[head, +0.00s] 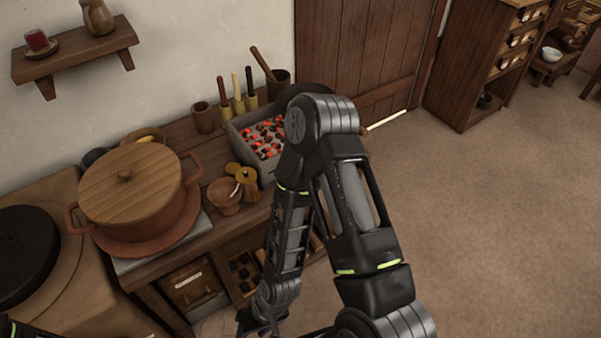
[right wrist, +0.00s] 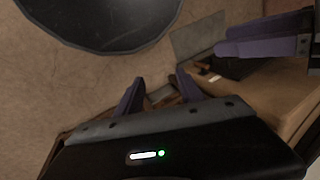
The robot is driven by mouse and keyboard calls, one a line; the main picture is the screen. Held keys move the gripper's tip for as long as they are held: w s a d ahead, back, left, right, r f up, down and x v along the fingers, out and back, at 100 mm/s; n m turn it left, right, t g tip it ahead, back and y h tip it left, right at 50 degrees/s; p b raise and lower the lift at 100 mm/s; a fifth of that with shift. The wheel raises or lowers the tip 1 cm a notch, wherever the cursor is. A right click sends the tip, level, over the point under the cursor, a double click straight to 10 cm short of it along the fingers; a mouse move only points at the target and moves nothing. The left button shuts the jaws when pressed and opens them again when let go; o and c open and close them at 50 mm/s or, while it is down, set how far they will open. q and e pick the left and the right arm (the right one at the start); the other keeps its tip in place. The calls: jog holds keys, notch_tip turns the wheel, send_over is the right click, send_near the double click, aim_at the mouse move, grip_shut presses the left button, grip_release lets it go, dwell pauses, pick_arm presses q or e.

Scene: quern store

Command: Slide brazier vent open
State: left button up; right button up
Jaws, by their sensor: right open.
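The brazier (head: 237,133) is a grey box of glowing coals on the wooden bench, partly hidden behind my right arm. A brass-coloured piece with round ends (head: 244,174) is at its front left; I cannot tell whether it is the vent. My right gripper (head: 260,322) hangs low in front of the bench, well below and apart from the brazier. In the right wrist view its fingers (right wrist: 158,88) are spread with nothing between them. My left gripper's purple fingers (right wrist: 262,36) show at upper right there; their gap is unclear.
A lidded clay pot (head: 133,200) stands left of the brazier, with a small brown bowl (head: 225,196) between. Handled tools (head: 237,90) and a cup (head: 203,117) stand behind. The bench has open compartments (head: 243,270) below. Floor at right (head: 490,220) is clear.

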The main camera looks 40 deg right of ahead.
jog(key=w+d+r+t+h+b, duration=0.2)
jog(key=w+d+t+b, duration=0.75)
jog(key=w+d, duration=0.9)
jog(key=w+d+r+n+t+h+b, duration=0.1)
jog(key=d+r+b, duration=0.7)
jog(key=d, duration=0.9)
notch_tip(320, 180, up, 3)
jog(key=shift+w+r+n+t+h+b, duration=0.1)
jog(key=shift+w+n+t+h+b, duration=0.25)
jog(key=shift+w+t+h, duration=0.6)
jog(key=shift+s+y, duration=0.25)
jog(key=b+x, duration=0.2)
jog(key=x, duration=0.5)
jog(key=shift+w, duration=0.45)
